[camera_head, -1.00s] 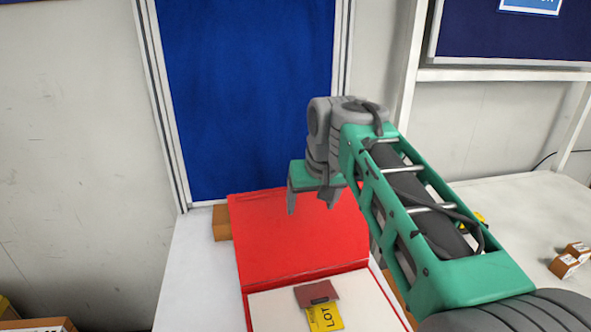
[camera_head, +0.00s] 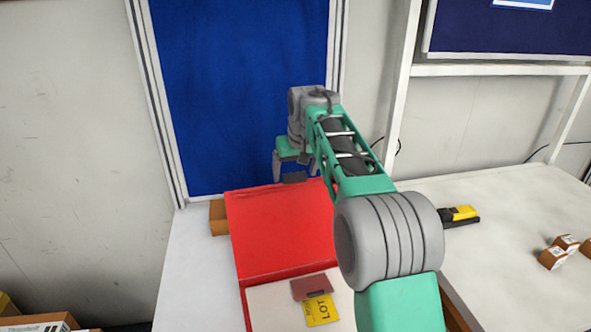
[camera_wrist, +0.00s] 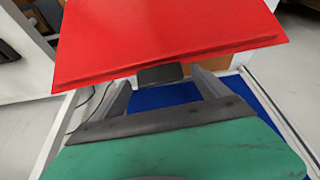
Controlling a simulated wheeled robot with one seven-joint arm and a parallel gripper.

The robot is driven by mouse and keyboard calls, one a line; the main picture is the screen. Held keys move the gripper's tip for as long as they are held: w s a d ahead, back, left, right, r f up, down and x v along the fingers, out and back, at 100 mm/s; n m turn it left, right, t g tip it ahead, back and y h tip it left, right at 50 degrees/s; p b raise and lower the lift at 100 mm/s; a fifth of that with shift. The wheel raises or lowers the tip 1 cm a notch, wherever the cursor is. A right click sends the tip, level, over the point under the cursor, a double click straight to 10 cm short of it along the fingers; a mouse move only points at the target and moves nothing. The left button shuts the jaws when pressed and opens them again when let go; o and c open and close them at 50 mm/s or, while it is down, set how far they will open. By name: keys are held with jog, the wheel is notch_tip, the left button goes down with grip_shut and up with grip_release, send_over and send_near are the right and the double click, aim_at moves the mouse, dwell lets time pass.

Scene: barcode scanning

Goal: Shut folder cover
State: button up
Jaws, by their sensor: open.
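The red folder lies open on the white table. Its red cover (camera_head: 280,228) is swung back toward the wall panel, and the pale inside (camera_head: 275,308) faces up at the front. A dark red piece (camera_head: 311,287) and a yellow LOT tag (camera_head: 321,310) lie on the inside. My gripper (camera_head: 294,178) is open at the cover's far edge. In the wrist view, the cover (camera_wrist: 165,35) fills the top, with its edge across the fingertips of my gripper (camera_wrist: 160,80). I cannot tell whether the fingers touch the cover.
A brown box (camera_head: 219,217) sits beside the cover's far left corner. A blue panel (camera_head: 240,100) stands behind the table. A yellow and black scanner (camera_head: 460,214) and small boxes (camera_head: 558,252) lie on the right table. My arm hides the folder's right side.

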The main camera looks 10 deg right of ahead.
jog(key=shift+c, duration=0.2)
grip_shut()
dwell(0.7)
